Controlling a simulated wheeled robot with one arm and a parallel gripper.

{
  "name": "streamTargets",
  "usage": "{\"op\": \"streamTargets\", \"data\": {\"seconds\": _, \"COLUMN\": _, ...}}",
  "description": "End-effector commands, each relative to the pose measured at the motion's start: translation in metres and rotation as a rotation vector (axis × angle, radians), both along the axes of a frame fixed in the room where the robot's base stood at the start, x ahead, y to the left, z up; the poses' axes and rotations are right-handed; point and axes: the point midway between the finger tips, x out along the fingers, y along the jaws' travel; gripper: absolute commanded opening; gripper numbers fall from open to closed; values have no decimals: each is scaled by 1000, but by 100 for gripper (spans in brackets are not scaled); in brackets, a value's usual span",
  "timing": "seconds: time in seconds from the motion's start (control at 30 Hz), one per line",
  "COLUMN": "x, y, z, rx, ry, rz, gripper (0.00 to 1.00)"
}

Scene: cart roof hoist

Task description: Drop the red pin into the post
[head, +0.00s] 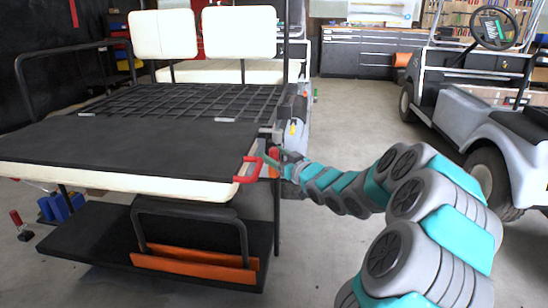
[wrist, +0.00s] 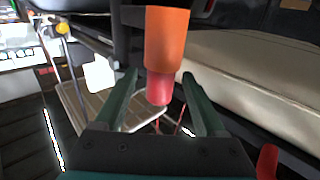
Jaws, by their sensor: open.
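In the wrist view, a red cylinder end (wrist: 159,90), apparently the red pin, meets a wider orange cylinder (wrist: 167,38). I cannot tell whether the orange part belongs to the pin or to the post. My gripper (wrist: 159,77) is open, one green finger on each side of the red end, with gaps visible. In the head view, my gripper (head: 274,157) is at the cart's rear right corner, beside a small red-orange part (head: 274,152). The post is not clearly distinguishable there.
A red bent handle (head: 248,171) sticks out at the cart's black deck (head: 130,145) corner, close to my gripper; its red end also shows in the wrist view (wrist: 267,162). A black grid rack (head: 190,103) lies beyond. A second cart (head: 470,115) stands right. Floor between is clear.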

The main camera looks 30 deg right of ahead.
Motion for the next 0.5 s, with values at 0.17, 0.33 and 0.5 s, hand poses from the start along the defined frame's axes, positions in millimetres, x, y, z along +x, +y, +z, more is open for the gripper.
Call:
{"op": "streamTargets", "data": {"seconds": 0.17, "x": 0, "y": 0, "z": 0, "rx": 1, "ry": 1, "rz": 0, "gripper": 72}}
{"op": "streamTargets", "data": {"seconds": 0.33, "x": 0, "y": 0, "z": -1, "rx": 1, "ry": 1, "rz": 0, "gripper": 54}}
{"op": "streamTargets", "data": {"seconds": 0.5, "x": 0, "y": 0, "z": -1, "rx": 1, "ry": 1, "rz": 0, "gripper": 35}}
